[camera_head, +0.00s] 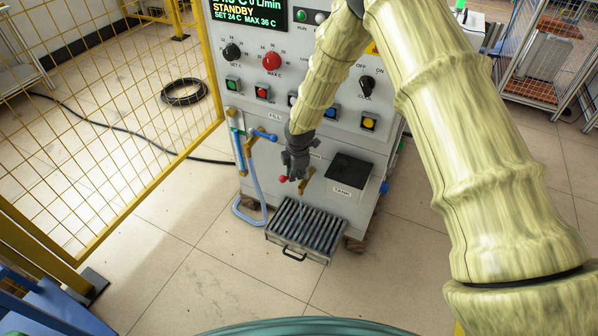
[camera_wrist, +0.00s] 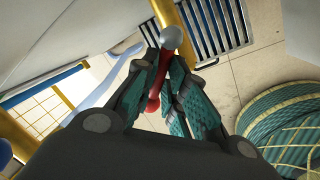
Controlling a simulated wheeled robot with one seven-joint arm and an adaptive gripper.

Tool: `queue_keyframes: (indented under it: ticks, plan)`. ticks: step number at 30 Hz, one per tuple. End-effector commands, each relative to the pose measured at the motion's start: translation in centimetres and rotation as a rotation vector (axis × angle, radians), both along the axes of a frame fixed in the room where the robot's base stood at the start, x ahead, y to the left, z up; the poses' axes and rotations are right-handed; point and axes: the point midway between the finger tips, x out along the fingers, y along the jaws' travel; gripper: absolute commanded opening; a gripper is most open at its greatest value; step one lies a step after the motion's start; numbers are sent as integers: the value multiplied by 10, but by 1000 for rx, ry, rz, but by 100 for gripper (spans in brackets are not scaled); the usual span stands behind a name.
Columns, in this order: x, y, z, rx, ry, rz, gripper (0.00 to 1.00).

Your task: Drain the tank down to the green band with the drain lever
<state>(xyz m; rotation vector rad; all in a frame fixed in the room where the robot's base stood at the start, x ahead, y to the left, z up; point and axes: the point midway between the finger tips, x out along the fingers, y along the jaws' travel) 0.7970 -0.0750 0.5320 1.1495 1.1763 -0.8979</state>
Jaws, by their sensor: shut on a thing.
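The drain lever (camera_wrist: 154,102) is red and lies between the fingers of my gripper (camera_wrist: 167,85) in the wrist view. My gripper is shut on it. In the head view only its red end (camera_head: 284,179) shows beside my gripper (camera_head: 294,178); the fingers hide most of the rest. A brass drain pipe (camera_head: 307,182) sticks out just right of the gripper, above the drain grate (camera_head: 305,228). The sight tube (camera_head: 238,150) on the left of the panel shows blue liquid.
A blue-handled fill valve (camera_head: 264,135) is left of my gripper. A yellow mesh fence (camera_head: 130,80) stands left of the grey machine cabinet.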

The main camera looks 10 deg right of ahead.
Motion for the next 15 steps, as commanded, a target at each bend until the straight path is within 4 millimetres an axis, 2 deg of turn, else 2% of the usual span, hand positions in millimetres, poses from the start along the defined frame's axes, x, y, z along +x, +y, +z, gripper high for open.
queue_keyframes:
  ticks: [5,6,9,15]
  plan:
    - [0,-2,0,-2,1,-1,0]
    - [0,-2,0,-2,1,-1,20]
    - [0,-2,0,-2,1,-2,34]
    - [0,-1,0,-1,0,-2,34]
